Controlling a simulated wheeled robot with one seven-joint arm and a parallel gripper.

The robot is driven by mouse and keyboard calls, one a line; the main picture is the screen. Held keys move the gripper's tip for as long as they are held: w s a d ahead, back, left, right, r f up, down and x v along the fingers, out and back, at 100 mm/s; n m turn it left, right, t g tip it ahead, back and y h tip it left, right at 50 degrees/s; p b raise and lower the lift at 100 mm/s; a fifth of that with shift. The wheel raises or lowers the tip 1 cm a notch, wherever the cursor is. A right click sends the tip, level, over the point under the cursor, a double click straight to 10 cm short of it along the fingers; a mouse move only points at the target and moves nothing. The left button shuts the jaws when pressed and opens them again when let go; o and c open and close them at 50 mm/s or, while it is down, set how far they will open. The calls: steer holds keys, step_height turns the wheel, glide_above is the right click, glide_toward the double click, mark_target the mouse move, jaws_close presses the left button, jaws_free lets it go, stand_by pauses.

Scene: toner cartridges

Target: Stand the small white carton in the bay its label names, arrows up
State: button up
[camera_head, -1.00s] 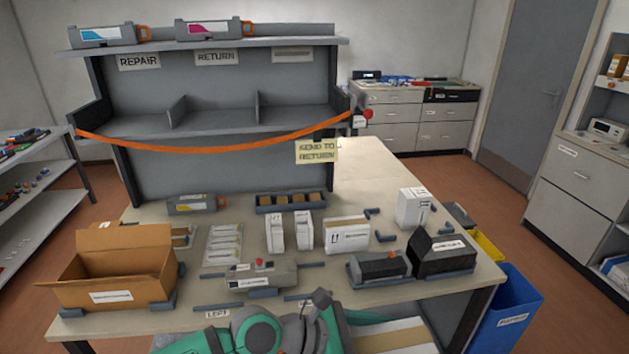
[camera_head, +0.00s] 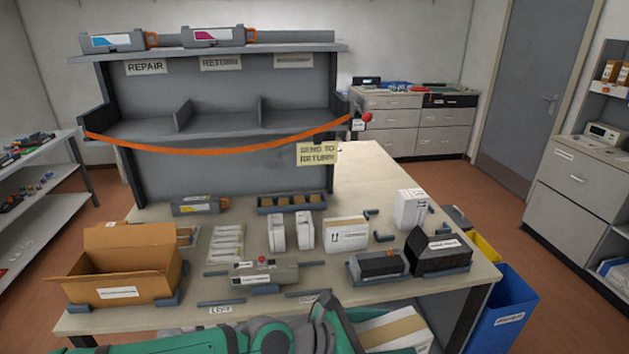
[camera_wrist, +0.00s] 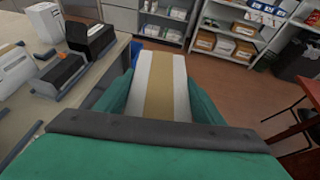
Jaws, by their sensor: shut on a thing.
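My gripper (camera_wrist: 160,106) is shut on a white carton (camera_wrist: 158,72) with a wide tan tape strip. The carton lies between the green fingers in the wrist view, and its label and arrows do not show. In the head view, a white carton with tan tape (camera_head: 397,332) shows at the bottom beside my green arm, at the table's front edge. The grey shelf rack (camera_head: 215,165) has three bays, under signs reading REPAIR (camera_head: 146,67) and RETURN (camera_head: 221,63); the third sign (camera_head: 293,61) is unreadable. A yellow note (camera_head: 317,153) reads SEND TO RETURN.
An open brown box (camera_head: 125,292), a white carton with arrows (camera_head: 346,234), an upright white carton (camera_head: 411,209) and dark devices (camera_head: 440,253) crowd the table. Free table (camera_head: 365,170) lies behind right.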

steer(key=w+a+f+n+t+y, duration=0.3)
steer(key=a+f, duration=0.2)
steer(key=f, duration=0.3)
steer(key=w+a+f+n+t+y, duration=0.2)
steer(key=w+a+f+n+y, duration=0.1)
steer(key=f, duration=0.6)
steer(key=w+a+f+n+t+y, duration=0.2)
steer(key=a+f+n, duration=0.3)
steer(key=f, duration=0.3)
steer(key=shift+w+a+f+t+y, duration=0.25)
steer(key=shift+w+a+t+y, duration=0.25)
steer(key=shift+a+t, duration=0.3)
